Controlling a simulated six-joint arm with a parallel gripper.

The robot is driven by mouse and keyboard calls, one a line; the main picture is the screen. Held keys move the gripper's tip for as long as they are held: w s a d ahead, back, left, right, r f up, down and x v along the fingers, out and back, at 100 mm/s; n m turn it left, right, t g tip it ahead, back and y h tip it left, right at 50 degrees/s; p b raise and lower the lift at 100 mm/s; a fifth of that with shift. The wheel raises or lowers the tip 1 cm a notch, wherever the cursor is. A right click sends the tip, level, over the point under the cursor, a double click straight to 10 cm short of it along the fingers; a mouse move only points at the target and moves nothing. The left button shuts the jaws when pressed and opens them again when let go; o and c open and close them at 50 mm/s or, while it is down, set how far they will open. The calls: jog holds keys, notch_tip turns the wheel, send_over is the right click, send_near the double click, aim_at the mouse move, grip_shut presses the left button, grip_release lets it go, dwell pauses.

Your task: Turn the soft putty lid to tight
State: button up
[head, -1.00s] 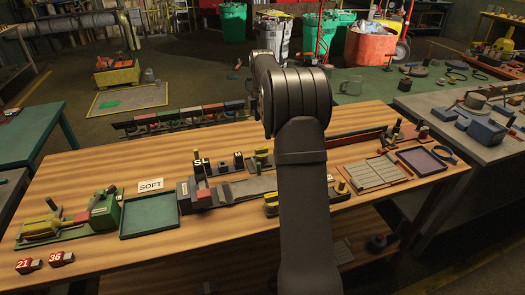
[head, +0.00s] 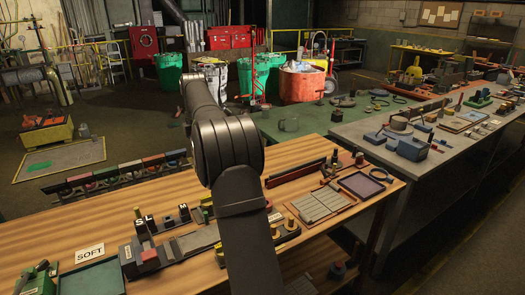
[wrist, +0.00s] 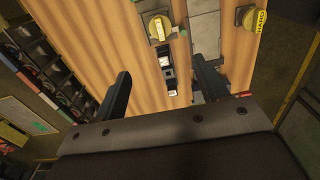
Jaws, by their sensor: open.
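A second yellow lettered lid (wrist: 252,18) is at the upper right. I cannot read which one is the soft putty lid, nor how tight either is. My gripper (wrist: 160,66) is open and empty, its two dark fingers wide apart and apart from both lids. My arm hides the gripper and part of the bench there.
The wooden bench (head: 185,184) also bears black lettered blocks (head: 146,224), a slatted board (head: 318,205) and a purple-lined tray (head: 362,185). A rack of coloured bins (head: 131,170) runs along its far edge. A grey bench (head: 392,158) stands at the right.

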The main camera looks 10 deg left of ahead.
jog(key=s+d+f+m+t+y, duration=0.1)
jog(key=s+d+m+t+y, duration=0.15)
jog(key=m, duration=0.65)
jog(key=s+d+f+m+t+y, duration=0.1)
jog(key=s+d+f+m, duration=0.15)
jog(key=m, duration=0.65)
jog(key=x, duration=1.5)
jog(key=shift+a+f, duration=0.25)
jog(key=shift+f, duration=0.05)
jog(key=c, duration=1)
